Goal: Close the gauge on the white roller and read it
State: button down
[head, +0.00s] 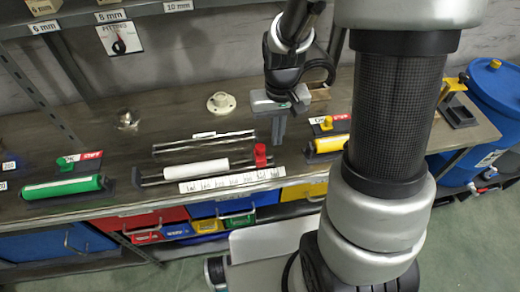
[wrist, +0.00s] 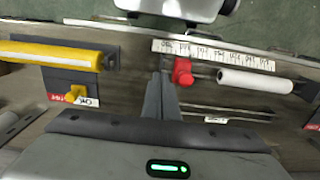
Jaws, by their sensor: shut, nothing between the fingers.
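The white roller (head: 196,168) lies in a gauge with metal rails and a dark end block (head: 137,176) at its left in the head view. The gauge's red slider (head: 260,154) stands right of the roller, with a gap between them. A white number scale (head: 232,180) runs along the front; its figures are too small to read. In the wrist view the roller (wrist: 255,81) is right of the red slider (wrist: 182,72). My gripper (head: 279,138) is shut and empty, pointing down. Its fingers (wrist: 160,88) are close beside the slider, on the side away from the roller; contact cannot be told.
A green roller (head: 62,188) lies on a stand at left, and a yellow roller (head: 330,144) on a stand at right. A cream flanged part (head: 221,103) sits behind. A shelf (head: 100,14) overhangs the back. A blue barrel (head: 495,95) stands at right.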

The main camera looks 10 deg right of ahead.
aim_at(264, 146)
jog(key=shift+f+b, duration=1.5)
jog(key=shift+f, duration=0.45)
jog(key=shift+a, duration=0.2)
jog(key=shift+a, duration=1.45)
jog(key=shift+a, duration=1.5)
jog(key=shift+a, duration=1.4)
